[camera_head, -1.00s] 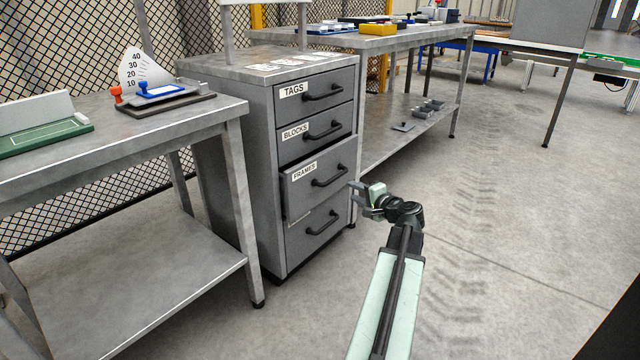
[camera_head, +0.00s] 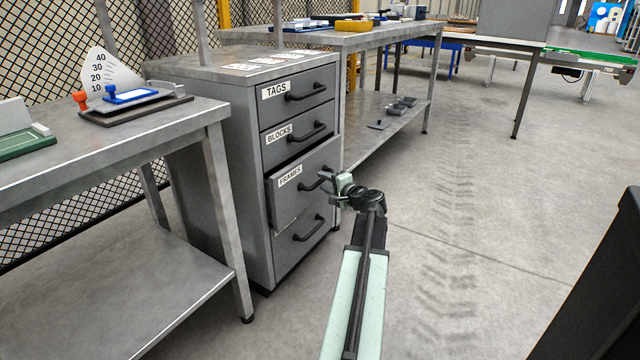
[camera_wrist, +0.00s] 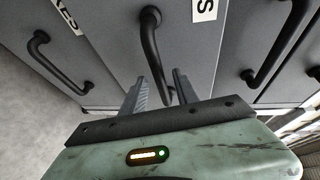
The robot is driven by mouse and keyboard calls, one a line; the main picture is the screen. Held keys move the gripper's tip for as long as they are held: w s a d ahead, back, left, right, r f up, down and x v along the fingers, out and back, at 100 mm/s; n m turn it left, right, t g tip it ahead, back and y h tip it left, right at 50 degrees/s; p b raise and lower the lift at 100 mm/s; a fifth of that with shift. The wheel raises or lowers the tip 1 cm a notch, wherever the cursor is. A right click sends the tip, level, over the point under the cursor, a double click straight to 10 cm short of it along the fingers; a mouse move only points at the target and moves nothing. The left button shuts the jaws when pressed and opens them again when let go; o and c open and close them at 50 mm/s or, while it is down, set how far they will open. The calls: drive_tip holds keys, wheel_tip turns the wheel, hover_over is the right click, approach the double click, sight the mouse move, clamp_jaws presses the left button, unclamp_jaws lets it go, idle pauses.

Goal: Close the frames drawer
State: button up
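The frames drawer (camera_head: 290,203) has a grey front with a "FRAMES" label and is the third front down in the grey cabinet. It stands out a little past the drawers above and below. Its dark bar handle (camera_head: 316,181) is partly hidden by my gripper (camera_head: 333,182), which is right in front of it. In the wrist view a dark handle (camera_wrist: 150,38) runs down between the two fingers of my gripper (camera_wrist: 160,80). The fingers are apart, and I cannot tell whether they touch the handle.
The tags drawer (camera_head: 310,93), blocks drawer (camera_head: 278,146) and bottom drawer (camera_head: 290,248) look flush. A metal workbench (camera_head: 190,135) stands close on the left, and a long table (camera_head: 385,38) behind.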

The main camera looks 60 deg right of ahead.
drive_tip(key=shift+x, duration=1.05)
clamp_jaws()
idle(0.5)
